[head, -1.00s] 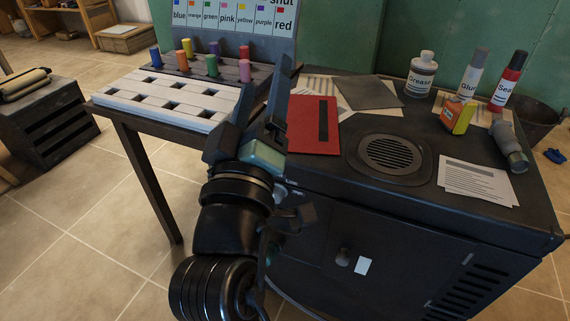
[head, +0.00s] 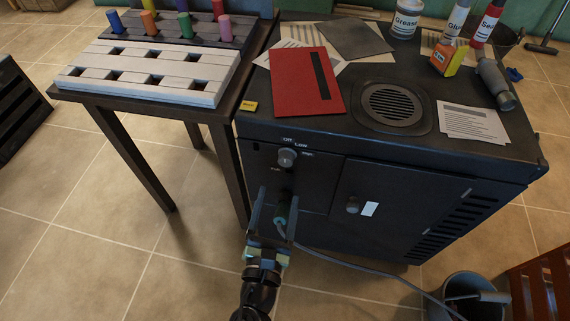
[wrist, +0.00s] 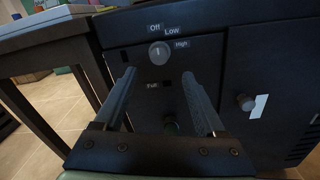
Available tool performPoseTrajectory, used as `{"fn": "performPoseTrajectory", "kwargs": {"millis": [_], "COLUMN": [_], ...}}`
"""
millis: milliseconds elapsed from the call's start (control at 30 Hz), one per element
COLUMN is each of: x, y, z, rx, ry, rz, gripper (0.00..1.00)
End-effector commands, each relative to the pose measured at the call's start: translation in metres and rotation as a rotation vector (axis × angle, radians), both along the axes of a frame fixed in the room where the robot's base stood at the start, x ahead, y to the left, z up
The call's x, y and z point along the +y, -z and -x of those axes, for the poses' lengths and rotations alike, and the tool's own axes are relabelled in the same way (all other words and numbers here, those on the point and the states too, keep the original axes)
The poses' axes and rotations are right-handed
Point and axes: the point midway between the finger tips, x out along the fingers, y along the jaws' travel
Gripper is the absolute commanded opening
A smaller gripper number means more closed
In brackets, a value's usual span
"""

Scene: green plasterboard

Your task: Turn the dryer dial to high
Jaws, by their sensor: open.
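The dryer (head: 440,200) is a dark cabinet. Its dial (head: 287,158) is a round grey knob on the upper left of the front. In the wrist view the dial (wrist: 159,53) has the labels Off, Low and High around its top and right, and a Full label below. A faint mark on it seems to point roughly up, but I cannot tell the exact setting. My gripper (head: 277,193) is open and empty, in front of and below the dial. In the wrist view the dial shows just beyond the gap between the fingertips (wrist: 158,75), apart from them.
A dark round fitting (wrist: 170,125) sits on the panel below the dial. The cabinet door has a knob (head: 353,204) to the right. A table with a white slotted block (head: 150,72) stands left. A bucket (head: 465,292) and cable lie on the right floor.

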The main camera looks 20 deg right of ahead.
Motion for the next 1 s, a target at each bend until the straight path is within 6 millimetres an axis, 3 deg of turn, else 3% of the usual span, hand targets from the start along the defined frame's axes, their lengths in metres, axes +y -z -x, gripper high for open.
{"fn": "performPoseTrajectory", "kwargs": {"millis": [200, 400, 867, 900, 1000], "x": [-0.027, -0.043, -0.05, -0.05, -0.05], "y": [-0.001, 0.0, -0.001, -0.001, -0.001], "z": [-0.041, -0.067, -0.078, -0.078, -0.078], "rx": [-0.005, -0.004, -0.002, -0.002, -0.002], "ry": [0.003, 0.001, 0.001, 0.001, 0.0], "rz": [0.0, -0.002, -0.004, -0.004, -0.003], "gripper": [0.73, 0.73, 0.73, 0.71, 0.53]}}
